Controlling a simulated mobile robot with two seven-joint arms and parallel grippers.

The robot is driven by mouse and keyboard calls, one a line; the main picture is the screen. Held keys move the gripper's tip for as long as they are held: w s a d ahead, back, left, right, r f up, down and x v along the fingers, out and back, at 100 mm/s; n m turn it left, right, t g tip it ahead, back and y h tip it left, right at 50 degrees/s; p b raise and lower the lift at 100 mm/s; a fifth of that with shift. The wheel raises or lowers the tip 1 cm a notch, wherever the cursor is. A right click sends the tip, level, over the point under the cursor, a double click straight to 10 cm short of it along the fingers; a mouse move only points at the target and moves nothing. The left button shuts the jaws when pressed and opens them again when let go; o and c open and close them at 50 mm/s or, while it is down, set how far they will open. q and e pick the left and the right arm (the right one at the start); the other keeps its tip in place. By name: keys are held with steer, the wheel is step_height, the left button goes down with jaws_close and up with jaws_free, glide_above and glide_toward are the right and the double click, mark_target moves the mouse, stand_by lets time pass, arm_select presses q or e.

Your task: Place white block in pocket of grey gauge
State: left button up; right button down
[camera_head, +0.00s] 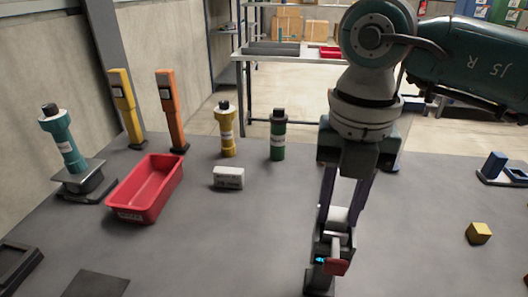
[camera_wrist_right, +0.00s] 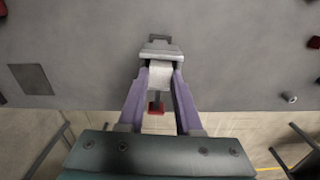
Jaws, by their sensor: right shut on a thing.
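A white block (camera_head: 338,214) is between the purple fingers of my right gripper (camera_head: 338,222), which points down in the head view. In the right wrist view, the white block (camera_wrist_right: 160,77) also shows between the fingertips of my right gripper (camera_wrist_right: 160,73). A small grey device, which looks like the gauge (camera_head: 320,278), stands directly below and around the fingertips, with a red part and a blue light on its front. Its grey top (camera_wrist_right: 160,47) shows just beyond the block in the right wrist view. I cannot tell whether the block touches its pocket. My left gripper is not in view.
A red bin (camera_head: 129,214), a labelled white box (camera_head: 228,178), and yellow (camera_head: 227,140) and green (camera_head: 278,142) cylinders stand on the left half of the table. A yellow cube (camera_head: 478,233) and a blue fixture (camera_head: 495,166) are at the right.

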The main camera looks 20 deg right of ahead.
steer(key=shift+f, duration=0.1)
steer(key=c, duration=0.6)
jaws_free()
